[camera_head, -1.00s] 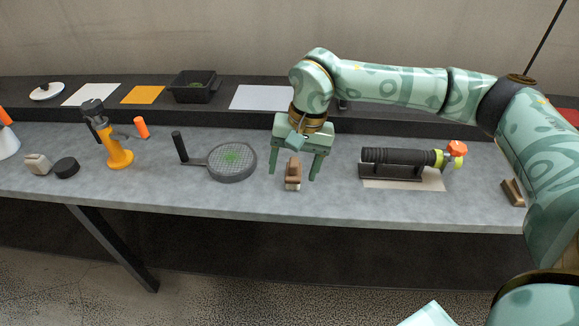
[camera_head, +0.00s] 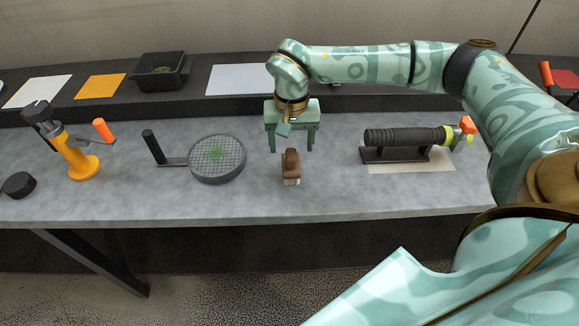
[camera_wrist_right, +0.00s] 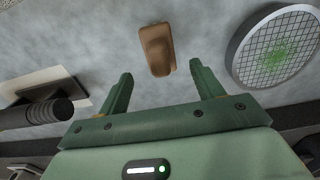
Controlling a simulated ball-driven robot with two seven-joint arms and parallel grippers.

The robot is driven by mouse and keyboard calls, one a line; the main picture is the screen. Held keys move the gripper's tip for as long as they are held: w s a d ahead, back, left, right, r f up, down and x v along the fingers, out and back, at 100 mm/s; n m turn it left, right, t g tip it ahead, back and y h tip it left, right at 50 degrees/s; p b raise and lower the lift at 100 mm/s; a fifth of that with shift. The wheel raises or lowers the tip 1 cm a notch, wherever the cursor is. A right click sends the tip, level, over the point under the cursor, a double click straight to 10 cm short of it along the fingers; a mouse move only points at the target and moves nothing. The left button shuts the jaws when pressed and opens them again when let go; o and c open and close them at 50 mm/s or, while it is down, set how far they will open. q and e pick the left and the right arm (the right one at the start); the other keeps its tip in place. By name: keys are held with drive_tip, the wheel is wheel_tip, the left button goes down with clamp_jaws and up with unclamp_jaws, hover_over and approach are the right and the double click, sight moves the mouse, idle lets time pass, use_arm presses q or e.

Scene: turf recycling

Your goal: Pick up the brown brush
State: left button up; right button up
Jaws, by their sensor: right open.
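The brown brush (camera_head: 291,166) stands on the grey table in the head view, brown on top with pale bristles at its bottom. It also shows in the right wrist view (camera_wrist_right: 157,49), beyond the fingertips and roughly in line with the gap between them. My right gripper (camera_head: 291,150) is open and empty, behind the brush in the head view, its fingers pointing down. In the right wrist view the two green fingers (camera_wrist_right: 166,80) are spread apart and do not touch the brush. My left gripper is not in view.
A round sieve with a handle (camera_head: 217,159) lies left of the brush. A black cylindrical tool on a stand (camera_head: 404,137) is to the right. An orange-yellow tool (camera_head: 82,163) and a black puck (camera_head: 19,184) are at left. A black bin (camera_head: 160,84) stands on the rear ledge.

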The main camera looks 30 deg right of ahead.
sight(291, 153)
drive_tip(key=shift+f, duration=0.3)
drive_tip(key=f, duration=0.1)
drive_tip(key=f+b, duration=0.1)
drive_tip(key=f, duration=0.3)
drive_tip(key=shift+s+a+b, duration=0.25)
drive_tip(key=shift+s+b, duration=0.05)
drive_tip(key=shift+s, duration=0.05)
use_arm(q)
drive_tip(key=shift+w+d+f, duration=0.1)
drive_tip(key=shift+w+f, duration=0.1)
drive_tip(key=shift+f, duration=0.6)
use_arm(e)
drive_tip(key=c, duration=0.3)
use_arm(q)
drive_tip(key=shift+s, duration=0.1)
use_arm(e)
drive_tip(key=c, duration=0.8)
